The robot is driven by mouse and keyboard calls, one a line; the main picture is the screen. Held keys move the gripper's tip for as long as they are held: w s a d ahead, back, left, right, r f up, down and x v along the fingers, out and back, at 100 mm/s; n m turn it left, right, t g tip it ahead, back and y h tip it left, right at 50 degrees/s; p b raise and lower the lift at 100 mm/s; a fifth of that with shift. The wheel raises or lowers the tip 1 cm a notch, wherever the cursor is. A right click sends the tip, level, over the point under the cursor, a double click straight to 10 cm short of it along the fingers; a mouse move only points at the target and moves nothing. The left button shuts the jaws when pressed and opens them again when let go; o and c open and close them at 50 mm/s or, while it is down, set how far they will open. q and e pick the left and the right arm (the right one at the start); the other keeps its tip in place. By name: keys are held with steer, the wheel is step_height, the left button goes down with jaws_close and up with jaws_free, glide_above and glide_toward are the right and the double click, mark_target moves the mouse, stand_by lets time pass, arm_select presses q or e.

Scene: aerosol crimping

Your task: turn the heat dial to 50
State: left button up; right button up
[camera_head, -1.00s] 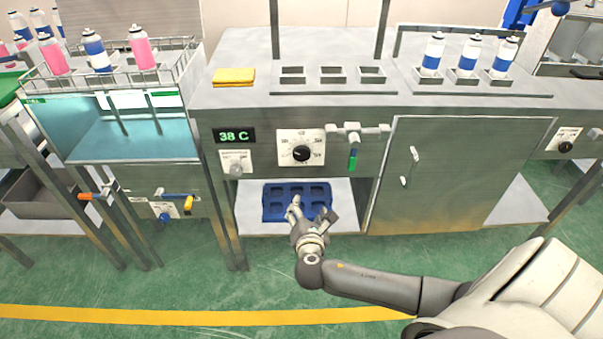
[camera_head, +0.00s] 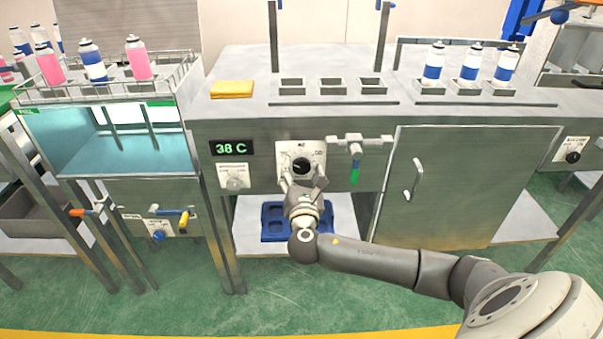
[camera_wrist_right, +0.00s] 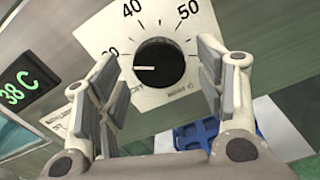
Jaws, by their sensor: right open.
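The heat dial (camera_head: 301,165) is a black round knob on a white square plate with numbers, on the grey machine front. In the right wrist view the dial (camera_wrist_right: 160,64) shows 40 and 50 on its scale, and its white pointer line points left, near a number partly hidden by a finger. The green display (camera_head: 232,148) beside it reads 38 C. My right gripper (camera_head: 304,183) is open just below and in front of the dial. In the right wrist view its fingers (camera_wrist_right: 158,90) stand either side of the knob, apart from it. My left gripper is not in view.
A blue tray (camera_head: 271,222) lies on the shelf below.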

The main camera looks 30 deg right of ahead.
steer(key=shift+w+d, duration=0.35)
steer(key=shift+w, duration=0.15)
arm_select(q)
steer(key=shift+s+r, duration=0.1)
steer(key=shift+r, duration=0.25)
arm_select(e)
steer(key=c, duration=1)
steer(key=shift+c, duration=0.2)
